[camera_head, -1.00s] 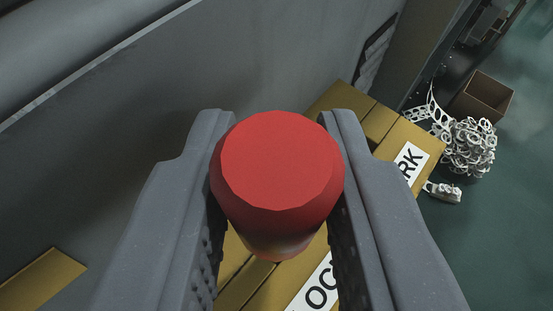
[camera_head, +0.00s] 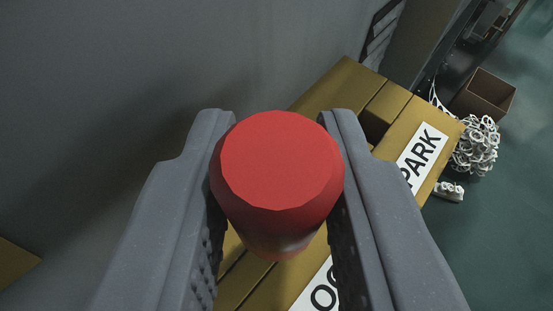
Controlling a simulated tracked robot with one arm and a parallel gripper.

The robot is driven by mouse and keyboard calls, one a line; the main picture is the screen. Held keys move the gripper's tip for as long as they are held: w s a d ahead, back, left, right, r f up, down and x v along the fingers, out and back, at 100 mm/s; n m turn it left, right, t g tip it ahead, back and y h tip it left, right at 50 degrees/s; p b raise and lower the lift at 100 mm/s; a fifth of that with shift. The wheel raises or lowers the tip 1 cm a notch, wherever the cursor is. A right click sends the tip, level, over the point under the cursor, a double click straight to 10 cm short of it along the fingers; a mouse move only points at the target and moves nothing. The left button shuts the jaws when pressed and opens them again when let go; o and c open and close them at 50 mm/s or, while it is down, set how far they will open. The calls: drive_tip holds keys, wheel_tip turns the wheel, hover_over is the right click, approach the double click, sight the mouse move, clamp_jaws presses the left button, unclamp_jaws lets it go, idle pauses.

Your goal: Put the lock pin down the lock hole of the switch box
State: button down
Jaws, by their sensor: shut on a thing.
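The lock pin, a red cylinder with a faceted round top (camera_head: 277,165), stands between the two grey fingers of my gripper (camera_head: 278,190). The gripper is shut on it from left and right. The yellow switch box (camera_head: 345,88) lies below and beyond the pin. It has a white PARK label (camera_head: 422,150) and a second white label (camera_head: 320,290), partly hidden, of which "OC" shows. A dark square opening (camera_head: 374,124) shows beside the PARK label, partly covered by the right finger. The pin's lower end and the box directly under it are hidden, and no lock hole is visible there.
A grey wall (camera_head: 150,60) rises along the left and back of the box. On the green floor at right are a pile of white rings (camera_head: 477,145), an open brown carton (camera_head: 484,93) and a small white part (camera_head: 449,191). A yellow piece (camera_head: 15,265) shows at lower left.

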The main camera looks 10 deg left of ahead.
drive_tip(key=shift+f+b, duration=0.4)
drive_tip(key=shift+f, duration=0.65)
drive_tip(key=c, duration=1.1)
unclamp_jaws()
drive_tip(key=shift+c, duration=0.2)
drive_tip(key=v, duration=1.3)
drive_tip(key=shift+s, duration=0.4)
drive_tip(key=shift+r, duration=0.15)
drive_tip(key=s+r, duration=0.4)
drive_tip(key=r, duration=0.7)
drive_tip(key=s+d+r+m+t+h, duration=0.1)
drive_tip(key=s+r, duration=0.3)
drive_tip(key=r, duration=0.7)
drive_tip(key=s+r+t, duration=0.1)
drive_tip(key=s+r, duration=0.3)
drive_tip(key=r, duration=0.7)
drive_tip(key=shift+d+r+h, duration=0.15)
drive_tip(key=shift+d+h, duration=0.15)
drive_tip(key=shift+d, duration=0.05)
